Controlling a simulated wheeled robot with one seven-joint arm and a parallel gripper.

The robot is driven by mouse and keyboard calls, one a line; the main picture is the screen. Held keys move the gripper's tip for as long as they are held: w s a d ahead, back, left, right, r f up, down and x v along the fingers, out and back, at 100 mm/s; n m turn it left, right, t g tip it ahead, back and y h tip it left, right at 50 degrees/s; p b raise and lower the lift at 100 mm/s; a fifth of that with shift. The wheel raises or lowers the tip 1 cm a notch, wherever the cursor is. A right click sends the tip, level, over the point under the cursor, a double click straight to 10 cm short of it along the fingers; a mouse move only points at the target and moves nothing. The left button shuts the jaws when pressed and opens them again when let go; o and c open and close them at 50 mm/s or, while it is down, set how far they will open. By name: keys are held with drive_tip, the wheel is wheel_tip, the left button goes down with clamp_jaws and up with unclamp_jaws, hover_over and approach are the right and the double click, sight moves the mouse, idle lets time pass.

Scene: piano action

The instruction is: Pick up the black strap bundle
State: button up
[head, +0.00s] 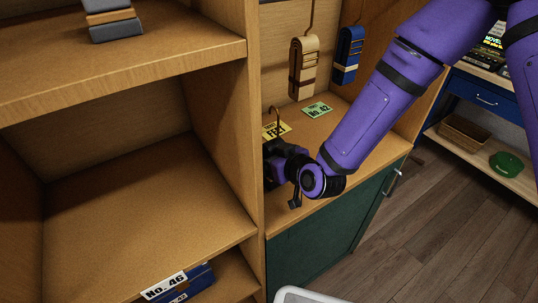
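My arm reaches in from the upper right, and my gripper (280,165) is at the left end of the green cabinet's counter, close beside the wooden upright. The gripper is dark and partly hidden by my wrist and the upright, so its fingers cannot be made out clearly. A dark shape at its left may be part of the black strap bundle or of the gripper; I cannot tell which. A thin hook (274,112) shows just above it. No black strap bundle can be clearly picked out.
A tan strap bundle (304,68) and a blue one (348,55) hang at the back. A yellow card (276,130) and a green card (317,110) lie on the counter (345,140). The wooden upright (222,110) stands close left of my gripper.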

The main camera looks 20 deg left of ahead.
drive_tip(key=shift+a, duration=0.1)
drive_tip(key=c, duration=1.1)
